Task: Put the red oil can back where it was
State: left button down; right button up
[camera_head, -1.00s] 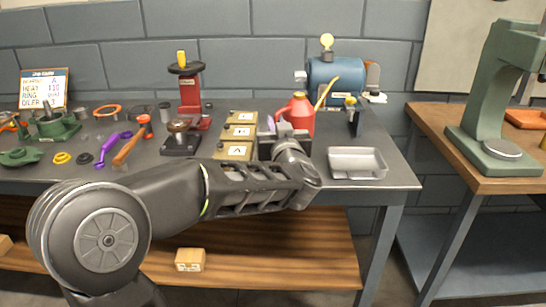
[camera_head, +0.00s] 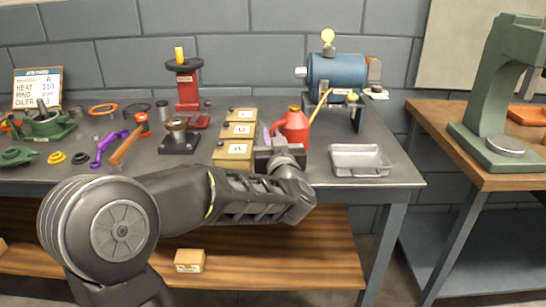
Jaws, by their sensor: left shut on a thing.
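The red oil can (camera_head: 295,128) has a long yellow spout pointing up to the right. It is on or just above the grey workbench, between the lettered boxes and the metal tray; I cannot tell whether its base touches the bench. My left gripper (camera_head: 275,148) is shut on the oil can from the near side, at its left. The wrist and gripper hide the can's lower left part. My right gripper is not in view.
Several yellow lettered boxes (camera_head: 234,149) stand close to the left of the can. An empty metal tray (camera_head: 359,161) lies to its right. A blue motor (camera_head: 337,76) stands behind. A red press (camera_head: 187,90) and loose tools are farther left.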

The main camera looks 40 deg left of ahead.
pick_arm(q)
jog(key=shift+r, duration=0.15)
notch_tip(320, 180, down, 5)
jog(key=shift+f+b, duration=0.1)
jog(key=shift+b, duration=0.6)
jog(key=c, duration=1.9)
grip_release()
jog(key=shift+f, duration=0.15)
jog(key=o, duration=0.4)
jog(key=shift+o, duration=0.2)
